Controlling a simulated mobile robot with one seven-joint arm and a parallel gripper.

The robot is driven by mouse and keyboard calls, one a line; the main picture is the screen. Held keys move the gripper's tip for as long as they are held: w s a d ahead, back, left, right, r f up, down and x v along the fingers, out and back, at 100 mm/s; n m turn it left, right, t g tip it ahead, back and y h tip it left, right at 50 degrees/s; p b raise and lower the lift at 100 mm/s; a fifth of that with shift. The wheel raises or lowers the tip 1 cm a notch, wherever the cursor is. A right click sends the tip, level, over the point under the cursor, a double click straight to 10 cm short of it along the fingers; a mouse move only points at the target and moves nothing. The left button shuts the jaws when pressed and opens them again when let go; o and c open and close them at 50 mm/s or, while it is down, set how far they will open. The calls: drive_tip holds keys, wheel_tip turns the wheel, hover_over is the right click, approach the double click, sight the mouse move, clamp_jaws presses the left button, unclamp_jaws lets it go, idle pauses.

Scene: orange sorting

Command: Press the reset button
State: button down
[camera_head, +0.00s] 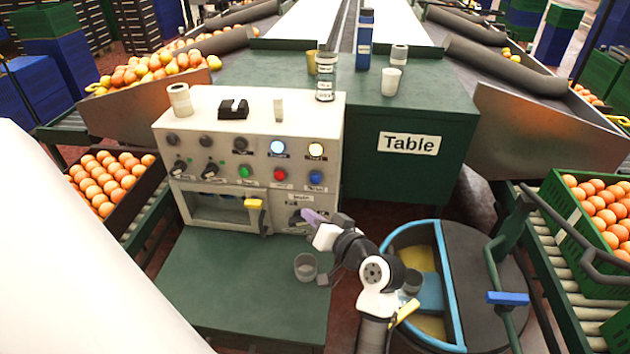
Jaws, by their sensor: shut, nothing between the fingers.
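The white control panel (185,131) stands on the green bench left of centre. Its front has a green button (245,171), a red button (280,175) and a blue button (315,178), with dark knobs beside them. The labels are too small to read, so I cannot tell which control is reset. My gripper (312,218) is shut and empty at the panel's lower right, below the blue button. A purple part shows at its end. It covers part of the panel there, and I cannot tell whether it touches.
Two lamps (278,147) glow above the buttons. A round bin with a blue rim (446,290) is at right. The bench's left front is clear.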

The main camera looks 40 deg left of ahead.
drive_tip(key=w+a+b, duration=0.1)
drive_tip(key=w+a, duration=0.3)
drive_tip(key=w, duration=0.3)
drive_tip(key=shift+w+a, duration=0.15)
drive_tip(key=shift+a, duration=0.1)
drive_tip(key=shift+w, duration=0.1)
idle(1.9)
drive_tip(key=shift+w+a, duration=0.2)
drive_tip(key=shift+w, duration=0.05)
drive_tip(key=shift+w+a, duration=0.3)
drive_tip(key=shift+w, duration=0.15)
idle(0.8)
drive_tip(key=shift+s+d, duration=0.55)
drive_tip(key=shift+s, duration=0.25)
drive_tip(key=s+d, duration=0.1)
drive_tip(key=s, duration=0.2)
drive_tip(key=s+d, duration=0.1)
drive_tip(key=shift+s+d, duration=0.15)
drive_tip(key=shift+d, duration=0.15)
